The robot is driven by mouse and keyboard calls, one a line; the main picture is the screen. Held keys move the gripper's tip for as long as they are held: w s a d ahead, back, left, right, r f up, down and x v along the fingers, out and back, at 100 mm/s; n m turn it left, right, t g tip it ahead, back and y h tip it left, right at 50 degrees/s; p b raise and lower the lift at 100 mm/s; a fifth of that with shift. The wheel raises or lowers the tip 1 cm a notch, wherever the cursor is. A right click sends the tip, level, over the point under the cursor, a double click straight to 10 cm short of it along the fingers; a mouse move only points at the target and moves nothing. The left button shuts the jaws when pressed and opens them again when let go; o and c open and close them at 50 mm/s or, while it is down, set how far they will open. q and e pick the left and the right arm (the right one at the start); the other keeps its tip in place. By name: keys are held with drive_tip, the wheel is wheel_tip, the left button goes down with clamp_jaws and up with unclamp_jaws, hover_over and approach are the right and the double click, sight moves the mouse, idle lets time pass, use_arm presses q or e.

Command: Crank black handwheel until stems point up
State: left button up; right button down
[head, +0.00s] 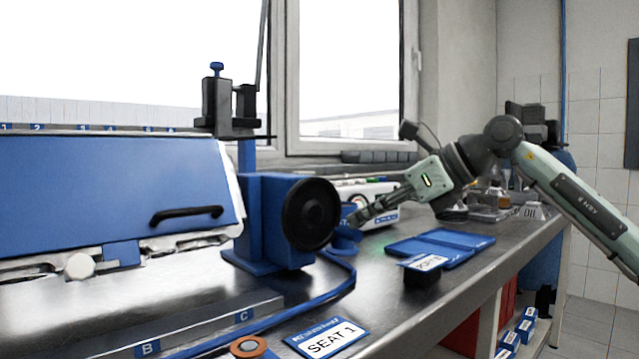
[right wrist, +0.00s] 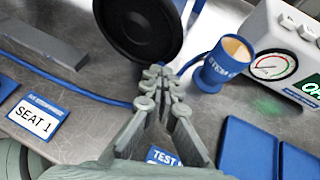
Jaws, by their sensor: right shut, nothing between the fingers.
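The black handwheel (head: 311,214) is mounted on the right side of a blue gearbox stand (head: 262,222) on the bench. In the right wrist view the handwheel (right wrist: 138,28) is at the top, just beyond my fingertips. My right gripper (head: 354,217) is shut and empty, just right of the wheel; in the right wrist view its fingers (right wrist: 160,80) are together near the wheel's lower rim. I cannot tell whether they touch it. No stems can be made out; a blue fixture (head: 110,185) with a black handle stands at the left. My left gripper is not in view.
A blue cup (right wrist: 226,62) stands right of my fingers, close to a white gauge box (head: 375,199). A blue open case (head: 440,245), a SEAT 1 card (head: 328,338) and a blue hose (head: 345,283) lie on the bench. A clamp post (head: 230,105) rises behind the wheel.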

sight(361, 234)
drive_tip(key=shift+f, duration=0.5)
drive_tip(key=shift+s+a+f+b, duration=0.2)
drive_tip(key=shift+f+b, duration=0.1)
drive_tip(key=shift+f, duration=0.1)
drive_tip(key=shift+s+a+f+b, duration=0.1)
drive_tip(key=shift+s+f+b, duration=0.05)
drive_tip(key=shift+f+b, duration=0.15)
drive_tip(key=shift+a, duration=0.1)
drive_tip(key=shift+s+f, duration=0.1)
drive_tip(key=shift+f, duration=0.05)
drive_tip(key=shift+s+a+f, duration=0.2)
drive_tip(key=shift+a+f, duration=0.05)
drive_tip(key=shift+b, duration=0.35)
